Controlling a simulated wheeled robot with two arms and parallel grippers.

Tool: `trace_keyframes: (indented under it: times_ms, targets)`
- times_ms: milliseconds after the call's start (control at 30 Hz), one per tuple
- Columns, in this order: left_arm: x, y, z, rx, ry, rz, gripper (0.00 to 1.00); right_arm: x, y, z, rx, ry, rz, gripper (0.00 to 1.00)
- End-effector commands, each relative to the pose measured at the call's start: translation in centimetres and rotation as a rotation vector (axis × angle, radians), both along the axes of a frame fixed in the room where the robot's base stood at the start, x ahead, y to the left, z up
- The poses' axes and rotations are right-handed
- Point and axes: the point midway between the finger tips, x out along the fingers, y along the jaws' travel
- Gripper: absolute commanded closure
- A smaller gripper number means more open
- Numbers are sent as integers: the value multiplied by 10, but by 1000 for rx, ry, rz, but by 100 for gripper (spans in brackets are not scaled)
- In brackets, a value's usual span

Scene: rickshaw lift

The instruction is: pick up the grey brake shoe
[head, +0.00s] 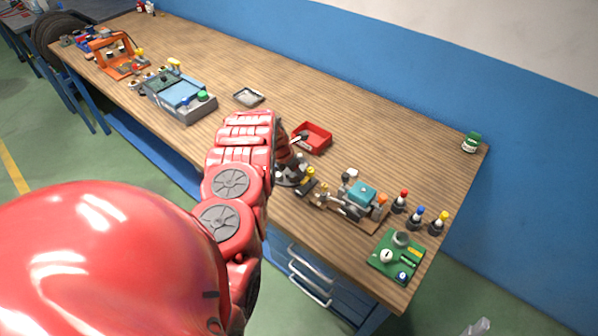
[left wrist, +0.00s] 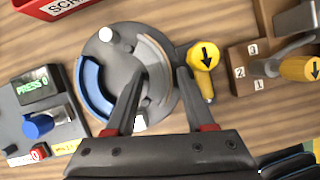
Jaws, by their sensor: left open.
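The grey brake shoe (left wrist: 159,56) is a curved light-grey arc on the right side of a round dark-grey plate (left wrist: 122,58) in the left wrist view. A blue brake shoe (left wrist: 92,88) lies along the plate's left side. My left gripper (left wrist: 160,74) is open over the plate, one finger on the inner side of the grey shoe and one on its outer side. I cannot tell whether either finger touches it. In the head view my left arm hides most of the plate (head: 287,180). My right gripper is not in view.
A yellow arrow-marked knob (left wrist: 203,56) stands close to the right finger. A device with a green display (left wrist: 37,86) is at the left. A red tray (head: 318,138) lies behind the plate. A teal-topped machine (head: 361,198) and green board (head: 397,256) stand to the right.

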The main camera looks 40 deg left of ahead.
Motion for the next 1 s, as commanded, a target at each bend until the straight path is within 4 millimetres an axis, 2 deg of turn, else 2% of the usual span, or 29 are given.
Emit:
trace_keyframes:
  times_ms: [67, 367, 767, 1000]
  targets:
    - [0, 0, 0, 0, 0, 0, 46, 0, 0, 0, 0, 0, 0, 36]
    - [0, 0, 0, 0, 0, 0, 100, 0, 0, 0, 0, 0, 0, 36]
    - [0, 0, 1, 1, 0, 0, 100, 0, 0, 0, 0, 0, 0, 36]
    - [1, 0, 17, 1, -2, -1, 100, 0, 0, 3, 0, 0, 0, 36]
